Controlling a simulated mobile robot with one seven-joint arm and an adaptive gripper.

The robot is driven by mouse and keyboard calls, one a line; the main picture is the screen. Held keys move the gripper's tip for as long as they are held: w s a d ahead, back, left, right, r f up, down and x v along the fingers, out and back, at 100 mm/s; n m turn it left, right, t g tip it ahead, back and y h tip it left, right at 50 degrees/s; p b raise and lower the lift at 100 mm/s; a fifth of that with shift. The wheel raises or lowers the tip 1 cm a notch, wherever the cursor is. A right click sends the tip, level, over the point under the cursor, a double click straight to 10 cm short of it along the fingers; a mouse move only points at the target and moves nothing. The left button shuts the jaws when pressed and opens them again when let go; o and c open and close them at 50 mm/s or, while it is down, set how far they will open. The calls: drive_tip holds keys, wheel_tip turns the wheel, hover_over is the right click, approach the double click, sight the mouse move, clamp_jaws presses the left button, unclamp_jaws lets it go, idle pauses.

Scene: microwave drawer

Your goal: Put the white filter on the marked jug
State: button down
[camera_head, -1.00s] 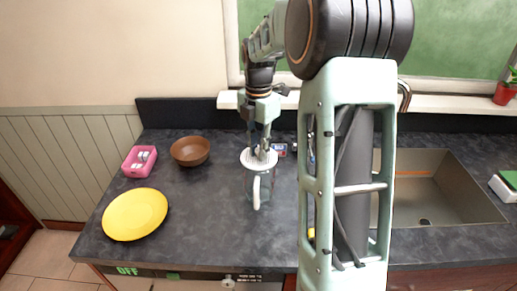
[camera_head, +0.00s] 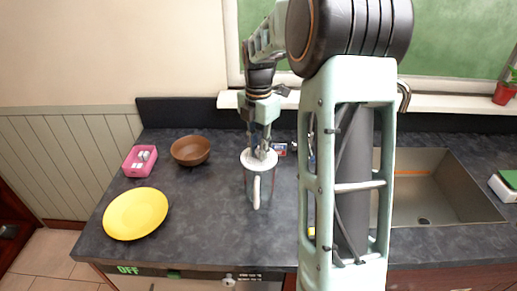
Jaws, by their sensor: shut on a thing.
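The white filter (camera_head: 252,162) is a round white disc at the mouth of the clear jug (camera_head: 250,188). The jug stands upright on the dark countertop, its white handle (camera_head: 257,192) toward the camera. My gripper (camera_head: 260,152) points down over the jug and is shut on the filter. The filter looks level and in line with the jug's rim; whether it rests fully on the rim I cannot tell. No mark on the jug is clear at this size.
A yellow plate (camera_head: 136,214), a brown bowl (camera_head: 190,151) and a pink container (camera_head: 140,160) stand to the left. Small items (camera_head: 280,149) lie behind the jug. A sink (camera_head: 430,190) is at the right. The counter between plate and jug is clear.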

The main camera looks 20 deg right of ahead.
drive_tip(key=shift+f, duration=0.4)
idle(0.9)
drive_tip(key=c, duration=1.3)
unclamp_jaws()
drive_tip(key=shift+o, duration=0.2)
drive_tip(key=shift+r, duration=0.1)
drive_tip(key=shift+r+p, duration=1.7)
drive_tip(key=shift+r, duration=1.75)
